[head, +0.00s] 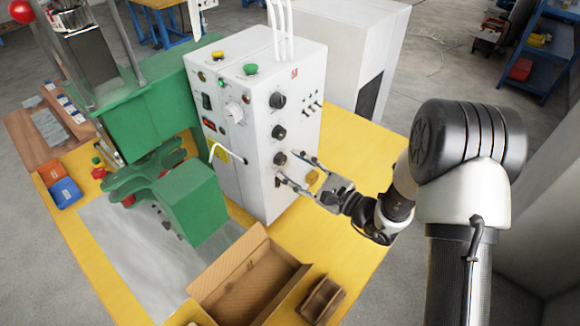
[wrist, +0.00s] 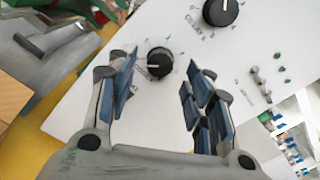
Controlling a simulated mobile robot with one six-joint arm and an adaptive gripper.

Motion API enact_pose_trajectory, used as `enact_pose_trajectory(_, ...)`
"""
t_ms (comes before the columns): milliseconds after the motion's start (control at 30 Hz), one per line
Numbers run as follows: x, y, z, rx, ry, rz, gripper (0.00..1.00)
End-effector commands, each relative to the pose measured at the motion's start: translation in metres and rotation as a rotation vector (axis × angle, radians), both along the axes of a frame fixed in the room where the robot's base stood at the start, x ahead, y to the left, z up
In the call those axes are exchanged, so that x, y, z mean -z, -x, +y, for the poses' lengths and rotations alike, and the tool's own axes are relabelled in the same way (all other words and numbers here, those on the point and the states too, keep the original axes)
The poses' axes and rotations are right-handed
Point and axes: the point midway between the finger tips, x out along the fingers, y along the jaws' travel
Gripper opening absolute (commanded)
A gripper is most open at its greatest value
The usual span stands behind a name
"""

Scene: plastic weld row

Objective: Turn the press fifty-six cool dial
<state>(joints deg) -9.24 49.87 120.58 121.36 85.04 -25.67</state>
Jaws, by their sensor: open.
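A white control box (head: 255,160) stands on the yellow bench, with a column of black dials on its right-hand face. The lowest dial (head: 280,158) is right at my gripper (head: 290,167). In the wrist view this black dial (wrist: 160,62) has a pale pointer line and sits between my open fingers (wrist: 160,75), nearer the left one. I cannot tell whether the fingers touch it. A second dial (wrist: 220,12) lies beyond at the top; its lettering is only partly legible.
Small toggle switches (head: 313,103) sit right of the dials. A green press (head: 165,140) stands left of the box. An open cardboard box (head: 245,275) and a smaller brown tray (head: 320,298) sit at the bench front. A white cabinet (head: 365,60) stands behind.

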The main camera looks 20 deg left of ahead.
Motion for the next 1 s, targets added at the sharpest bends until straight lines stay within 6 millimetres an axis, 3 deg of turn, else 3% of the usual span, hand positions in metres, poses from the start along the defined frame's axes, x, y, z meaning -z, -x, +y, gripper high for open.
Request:
enact_pose_trajectory(200,0.0,-0.007,0.017,0.0,0.0,0.001,0.47)
enact_pose_trajectory(500,0.0,-0.008,0.019,0.001,0.0,0.001,0.47)
enact_pose_trajectory(1000,0.0,-0.008,0.019,0.001,0.0,0.001,0.14)
